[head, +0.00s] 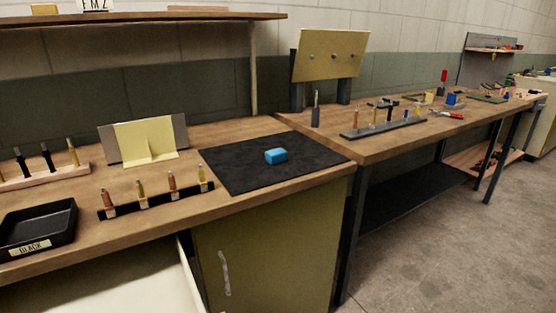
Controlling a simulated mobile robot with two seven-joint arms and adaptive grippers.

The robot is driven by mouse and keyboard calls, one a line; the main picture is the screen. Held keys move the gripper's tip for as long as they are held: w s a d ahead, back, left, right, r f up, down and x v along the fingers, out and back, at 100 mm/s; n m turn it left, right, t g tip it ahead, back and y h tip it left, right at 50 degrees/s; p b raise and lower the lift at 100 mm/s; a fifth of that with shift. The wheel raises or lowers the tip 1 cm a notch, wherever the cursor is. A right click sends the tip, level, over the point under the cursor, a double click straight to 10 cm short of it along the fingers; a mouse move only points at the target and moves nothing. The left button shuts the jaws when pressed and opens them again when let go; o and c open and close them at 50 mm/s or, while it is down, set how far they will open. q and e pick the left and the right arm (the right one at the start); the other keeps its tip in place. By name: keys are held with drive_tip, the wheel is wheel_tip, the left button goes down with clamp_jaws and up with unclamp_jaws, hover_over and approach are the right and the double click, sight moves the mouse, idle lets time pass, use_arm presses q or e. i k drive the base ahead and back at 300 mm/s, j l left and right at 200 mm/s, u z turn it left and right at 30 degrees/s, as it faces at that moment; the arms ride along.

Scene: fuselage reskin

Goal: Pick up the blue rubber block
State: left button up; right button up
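A small blue block (276,156) lies on a black mat (235,178) on the wooden workbench, near the middle of the head view. Nothing covers it, and clear mat surrounds it. Neither of my grippers shows in the head view.
A black rack with several upright pieces (155,203) stands left of the mat, with a yellow and grey bracket (145,141) behind it. A black tray (38,228) sits at the far left. A second bench (385,145) with tools and an upright yellow panel (331,56) stands to the right.

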sight(273, 156)
drive_tip(key=i+j+u, duration=0.2)
drive_tip(key=u, duration=0.25)
drive_tip(key=l+u, duration=0.35)
drive_tip(key=i+l+u, duration=0.1)
drive_tip(key=l+u, duration=0.2)
drive_tip(key=l, duration=0.2)
